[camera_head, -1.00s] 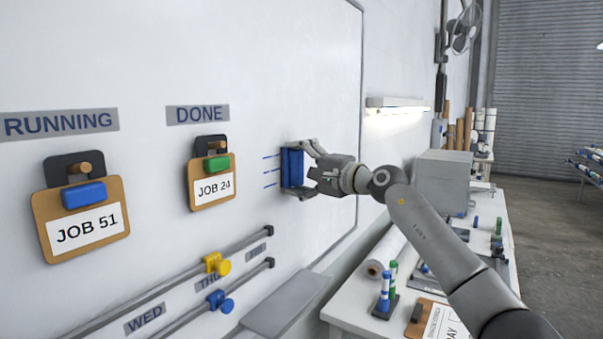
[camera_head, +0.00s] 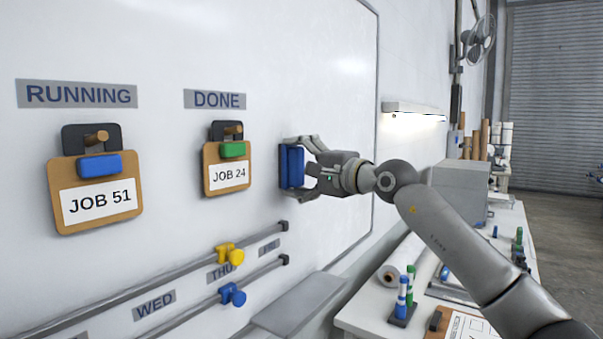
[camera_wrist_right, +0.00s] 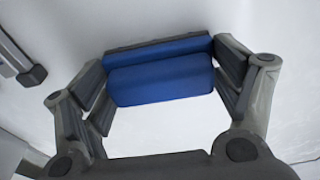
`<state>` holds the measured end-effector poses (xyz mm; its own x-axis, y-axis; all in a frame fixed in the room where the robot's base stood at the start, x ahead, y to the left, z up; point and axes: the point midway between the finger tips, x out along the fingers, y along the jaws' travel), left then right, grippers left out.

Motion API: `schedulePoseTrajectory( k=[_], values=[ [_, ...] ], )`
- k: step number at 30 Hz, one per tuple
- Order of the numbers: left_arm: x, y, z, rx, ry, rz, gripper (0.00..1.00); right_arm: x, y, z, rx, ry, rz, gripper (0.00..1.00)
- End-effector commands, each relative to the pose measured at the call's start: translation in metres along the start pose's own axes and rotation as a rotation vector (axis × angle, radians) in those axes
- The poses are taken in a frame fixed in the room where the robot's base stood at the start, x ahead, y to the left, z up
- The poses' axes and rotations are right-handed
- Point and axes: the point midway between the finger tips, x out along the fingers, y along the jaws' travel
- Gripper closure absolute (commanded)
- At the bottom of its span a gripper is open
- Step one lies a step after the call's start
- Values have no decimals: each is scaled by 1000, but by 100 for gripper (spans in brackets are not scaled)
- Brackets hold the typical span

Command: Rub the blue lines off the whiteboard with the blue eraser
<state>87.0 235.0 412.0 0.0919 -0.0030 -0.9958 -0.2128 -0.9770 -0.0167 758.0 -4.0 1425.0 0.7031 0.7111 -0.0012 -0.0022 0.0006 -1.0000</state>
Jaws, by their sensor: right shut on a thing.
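The blue eraser (camera_head: 291,167) is upright at the whiteboard (camera_head: 330,80), right of the JOB 24 clipboard. My right gripper (camera_head: 305,168) is shut on it, with fingers above and below. In the right wrist view the eraser (camera_wrist_right: 160,82) sits between the two fingers (camera_wrist_right: 165,85), its dark pad toward the white board. It looks pressed to the board, but I cannot be sure of contact. No blue lines show on the board now; the patch behind the eraser is hidden. My left gripper is not in view.
The JOB 24 clipboard (camera_head: 227,177) and JOB 51 clipboard (camera_head: 98,202) hang on pegs to the left. Below are rails with a yellow slider (camera_head: 229,254) and a blue slider (camera_head: 232,294). A grey ledge (camera_head: 297,305) and a cluttered white table (camera_head: 365,318) stand lower right.

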Motion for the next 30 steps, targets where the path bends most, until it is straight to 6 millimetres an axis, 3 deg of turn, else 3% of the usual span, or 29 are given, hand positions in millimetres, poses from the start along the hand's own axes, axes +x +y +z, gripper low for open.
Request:
schedulePoseTrajectory(
  k=[13, 30],
  values=[
    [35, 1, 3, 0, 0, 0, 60, -5, 2, 32, -3, -2, -1, 35],
    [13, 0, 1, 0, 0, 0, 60, -4, -22, 31, 1, -2, 0, 35]
  ],
)
